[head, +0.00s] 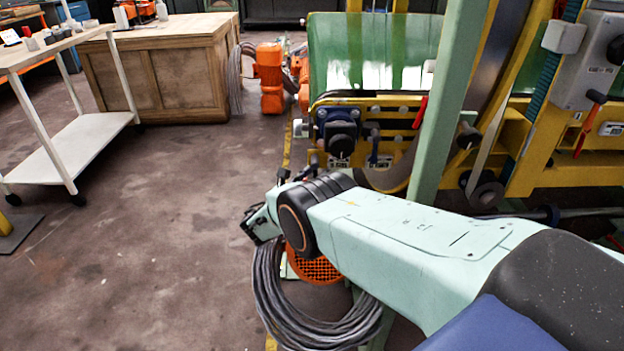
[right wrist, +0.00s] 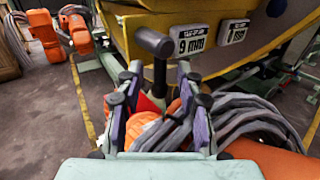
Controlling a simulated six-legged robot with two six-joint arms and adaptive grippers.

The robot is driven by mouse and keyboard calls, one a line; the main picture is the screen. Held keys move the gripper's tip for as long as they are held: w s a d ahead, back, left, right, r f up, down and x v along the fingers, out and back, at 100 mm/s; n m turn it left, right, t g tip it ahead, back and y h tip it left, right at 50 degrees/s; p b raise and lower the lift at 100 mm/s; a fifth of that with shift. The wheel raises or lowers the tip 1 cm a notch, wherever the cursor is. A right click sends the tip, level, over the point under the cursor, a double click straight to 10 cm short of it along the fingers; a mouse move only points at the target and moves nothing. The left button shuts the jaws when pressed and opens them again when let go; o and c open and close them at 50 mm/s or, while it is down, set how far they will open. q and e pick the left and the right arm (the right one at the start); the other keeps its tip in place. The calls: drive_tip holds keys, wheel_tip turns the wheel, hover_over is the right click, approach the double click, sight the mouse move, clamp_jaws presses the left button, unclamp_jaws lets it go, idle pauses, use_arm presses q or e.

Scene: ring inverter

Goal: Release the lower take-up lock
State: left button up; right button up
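My left gripper is not in view.
Grey cable coils (head: 290,300) and an orange mesh part (head: 315,268) lie close to my right gripper. A wooden crate (head: 160,70) and a white cart (head: 75,150) stand left. The floor between is clear.

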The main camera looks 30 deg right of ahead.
drive_tip(key=shift+r, duration=0.1)
drive_tip(key=shift+c, duration=0.4)
clamp_jaws()
drive_tip(key=shift+m, duration=0.3)
drive_tip(key=shift+w+a+r+m+t+y+p, duration=0.25)
drive_tip(key=shift+r+m+y+p, duration=0.25)
drive_tip(key=shift+m+y+p, duration=1.55)
drive_tip(key=shift+w+a+r+m+y+p, duration=0.1)
drive_tip(key=shift+a+r+m+y+p, duration=0.5)
drive_tip(key=shift+p, duration=2.6)
drive_tip(key=shift+w+a+r+m+t+y+p, duration=0.1)
drive_tip(key=shift+w+r+m+t+y+p, duration=0.2)
drive_tip(key=shift+m+y+p, duration=1.85)
drive_tip(key=shift+n+h+p, duration=0.5)
drive_tip(key=shift+h+p, duration=0.05)
drive_tip(key=shift+h, duration=0.05)
drive_tip(key=shift+s, duration=0.1)
